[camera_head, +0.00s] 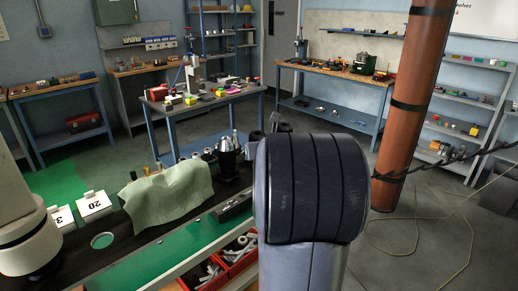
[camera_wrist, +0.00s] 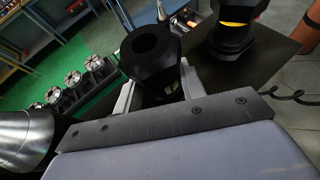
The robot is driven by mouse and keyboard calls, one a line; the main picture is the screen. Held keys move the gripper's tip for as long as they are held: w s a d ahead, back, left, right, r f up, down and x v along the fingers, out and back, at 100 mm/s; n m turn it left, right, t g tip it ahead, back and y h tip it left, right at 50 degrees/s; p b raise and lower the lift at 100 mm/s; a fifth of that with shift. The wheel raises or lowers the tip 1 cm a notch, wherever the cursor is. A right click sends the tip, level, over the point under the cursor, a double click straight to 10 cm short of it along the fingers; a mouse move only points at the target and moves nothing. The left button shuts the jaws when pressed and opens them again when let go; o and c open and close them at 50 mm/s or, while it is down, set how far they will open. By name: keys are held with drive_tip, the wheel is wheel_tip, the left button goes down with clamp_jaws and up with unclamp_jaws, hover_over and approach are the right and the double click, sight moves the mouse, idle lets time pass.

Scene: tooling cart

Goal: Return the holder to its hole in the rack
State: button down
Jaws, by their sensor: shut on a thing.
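In the wrist view, a black tool holder (camera_wrist: 152,50) with a round open bore stands between the pale fingers of my gripper (camera_wrist: 157,92). The fingers are shut on it, and its lower part is partly hidden by the gripper body. In the head view my own arm covers the gripper and most of what it holds.
A second black holder (camera_wrist: 232,38) with a yellow ring stands close to the right. A row of collets (camera_wrist: 73,80) and a silver cone (camera_wrist: 25,135) are at left. In the head view, a green cloth (camera_head: 168,195), label cards (camera_head: 94,205) and red bins (camera_head: 240,262) are around the cart.

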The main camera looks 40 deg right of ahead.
drive_tip(key=shift+f, duration=0.1)
idle(0.7)
drive_tip(key=c, duration=1.1)
unclamp_jaws()
drive_tip(key=shift+c, duration=0.2)
drive_tip(key=o, duration=0.3)
drive_tip(key=shift+f, duration=0.1)
drive_tip(key=shift+o, duration=0.2)
drive_tip(key=shift+a+f, duration=0.1)
drive_tip(key=shift+f, duration=0.05)
drive_tip(key=shift+s+a+r, duration=0.1)
drive_tip(key=shift+s+r, duration=0.2)
drive_tip(key=shift+s, duration=0.1)
drive_tip(key=v, duration=1)
drive_tip(key=shift+p, duration=0.35)
drive_tip(key=shift+w+f, duration=0.1)
drive_tip(key=shift+w, duration=0.05)
